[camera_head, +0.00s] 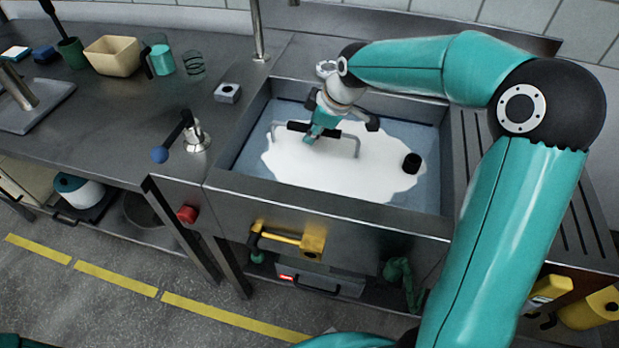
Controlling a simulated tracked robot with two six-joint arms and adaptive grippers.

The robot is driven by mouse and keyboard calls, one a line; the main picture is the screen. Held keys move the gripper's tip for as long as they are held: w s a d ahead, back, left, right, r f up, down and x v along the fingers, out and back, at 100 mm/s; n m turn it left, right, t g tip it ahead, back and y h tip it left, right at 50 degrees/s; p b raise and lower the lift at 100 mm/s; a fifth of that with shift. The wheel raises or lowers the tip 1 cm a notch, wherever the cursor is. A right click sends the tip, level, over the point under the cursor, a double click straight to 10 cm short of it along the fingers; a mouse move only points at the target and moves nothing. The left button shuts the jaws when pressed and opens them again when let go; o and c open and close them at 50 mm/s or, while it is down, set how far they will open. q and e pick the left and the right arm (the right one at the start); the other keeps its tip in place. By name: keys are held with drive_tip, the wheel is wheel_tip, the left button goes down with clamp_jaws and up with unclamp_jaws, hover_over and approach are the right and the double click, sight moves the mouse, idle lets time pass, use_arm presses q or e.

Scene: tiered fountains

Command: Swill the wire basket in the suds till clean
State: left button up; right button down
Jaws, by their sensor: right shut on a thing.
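The sink (232,172) holds white suds (300,172) over bluish water. A grey bent bar handle with a dark grip (345,136) stands up out of the suds. It looks like the handle of the wire basket; any basket body below it is hidden by the suds. My right gripper (312,136) reaches down into the sink from the back and is shut on this handle near its left part. My left gripper is not in view.
A short black cylinder (412,163) stands in the suds at the right. A blue-knobbed lever (160,154) is left of the sink. A beige tub (112,56) and a teal mug (162,60) stand on the counter at the back left. A ribbed drainboard (480,150) lies right.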

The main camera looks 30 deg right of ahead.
drive_tip(key=shift+r, duration=0.15)
wheel_tip(320, 180, up, 21)
drive_tip(key=p, duration=1.6)
idle(2.2)
